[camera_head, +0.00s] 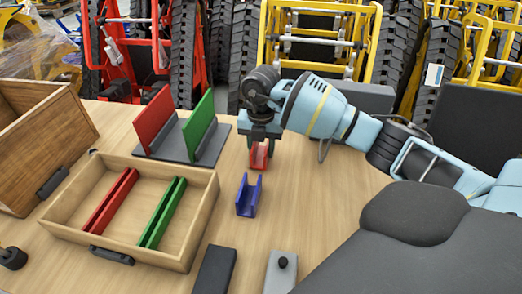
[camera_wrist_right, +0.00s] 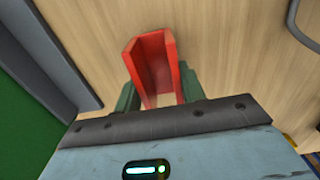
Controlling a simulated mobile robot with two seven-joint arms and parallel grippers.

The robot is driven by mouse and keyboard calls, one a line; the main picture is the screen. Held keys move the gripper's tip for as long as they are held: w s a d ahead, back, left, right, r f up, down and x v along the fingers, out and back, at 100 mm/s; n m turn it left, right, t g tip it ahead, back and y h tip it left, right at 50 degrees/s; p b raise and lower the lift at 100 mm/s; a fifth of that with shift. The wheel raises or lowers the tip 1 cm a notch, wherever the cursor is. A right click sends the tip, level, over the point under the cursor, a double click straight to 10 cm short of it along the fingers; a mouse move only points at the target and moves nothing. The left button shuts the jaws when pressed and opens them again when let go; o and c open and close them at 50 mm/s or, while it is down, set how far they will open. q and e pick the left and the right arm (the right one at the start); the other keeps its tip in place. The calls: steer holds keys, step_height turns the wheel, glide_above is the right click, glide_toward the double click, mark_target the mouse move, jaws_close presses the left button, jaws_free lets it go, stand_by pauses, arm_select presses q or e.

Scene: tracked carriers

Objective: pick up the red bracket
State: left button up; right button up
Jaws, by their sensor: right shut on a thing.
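The red bracket (camera_head: 260,157) is a small U-shaped channel, held under my right gripper (camera_head: 260,141) near the middle of the table. In the right wrist view the red bracket (camera_wrist_right: 152,66) sits between the two green fingers of my right gripper (camera_wrist_right: 160,92), which are shut on it. My left gripper is not in view.
A blue bracket (camera_head: 248,196) stands just in front. To the left, a grey base (camera_head: 178,152) carries upright red and green panels. A wooden tray (camera_head: 196,228) holds red and green channels; a wooden box (camera_head: 40,125) is beside it.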

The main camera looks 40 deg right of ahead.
mark_target(261, 156)
step_height(261, 156, up, 9)
stand_by(0.3)
